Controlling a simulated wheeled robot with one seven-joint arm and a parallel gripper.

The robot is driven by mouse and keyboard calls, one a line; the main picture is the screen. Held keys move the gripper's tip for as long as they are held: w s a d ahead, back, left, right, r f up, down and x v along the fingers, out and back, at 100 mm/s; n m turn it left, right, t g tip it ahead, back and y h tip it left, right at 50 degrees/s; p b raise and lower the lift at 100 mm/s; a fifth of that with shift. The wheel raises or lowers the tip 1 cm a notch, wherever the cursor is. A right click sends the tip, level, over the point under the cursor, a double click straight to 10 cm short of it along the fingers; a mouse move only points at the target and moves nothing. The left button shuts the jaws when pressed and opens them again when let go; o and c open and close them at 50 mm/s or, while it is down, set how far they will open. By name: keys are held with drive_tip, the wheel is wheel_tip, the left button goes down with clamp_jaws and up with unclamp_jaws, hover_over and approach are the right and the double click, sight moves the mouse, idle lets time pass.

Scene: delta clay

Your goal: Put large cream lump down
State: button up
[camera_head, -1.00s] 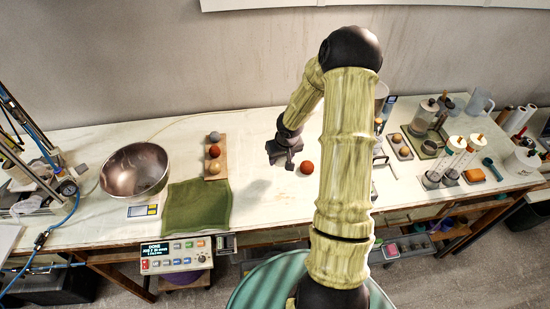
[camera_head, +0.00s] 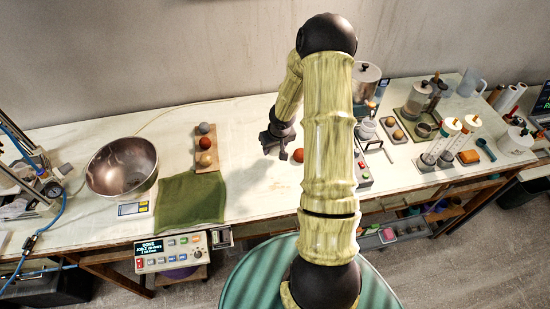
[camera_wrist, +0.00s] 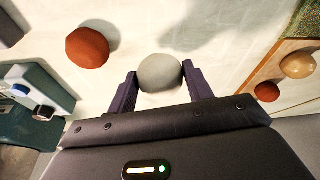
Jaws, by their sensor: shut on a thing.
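My gripper (camera_head: 277,146) is over the pale worktable (camera_head: 110,222), left of a loose red-brown lump (camera_head: 298,156). In the wrist view my gripper (camera_wrist: 160,85) is shut on a pale greyish-cream round lump (camera_wrist: 159,70), with a dark finger on each side. The red-brown lump (camera_wrist: 87,47) lies apart from it, to its upper left there. In the head view the held lump is hidden by the gripper. I cannot tell whether it touches the table.
A wooden board (camera_head: 221,158) with grey, red and tan lumps lies left of the gripper. A green cloth (camera_head: 190,200) and metal bowl (camera_head: 122,168) are farther left. A device (camera_head: 364,175) stands to the right. Bare table lies between board and gripper.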

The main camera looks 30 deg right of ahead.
sight(275, 161)
drive_tip(key=shift+d+f, duration=0.1)
drive_tip(key=shift+f, duration=0.35)
drive_tip(key=shift+f+b, duration=1.35)
drive_tip(key=shift+f, duration=0.5)
drive_tip(key=shift+f, duration=0.15)
drive_tip(key=o, duration=1.1)
drive_tip(key=shift+o, duration=0.2)
drive_tip(key=p+v, duration=0.5)
drive_tip(key=v, duration=0.7)
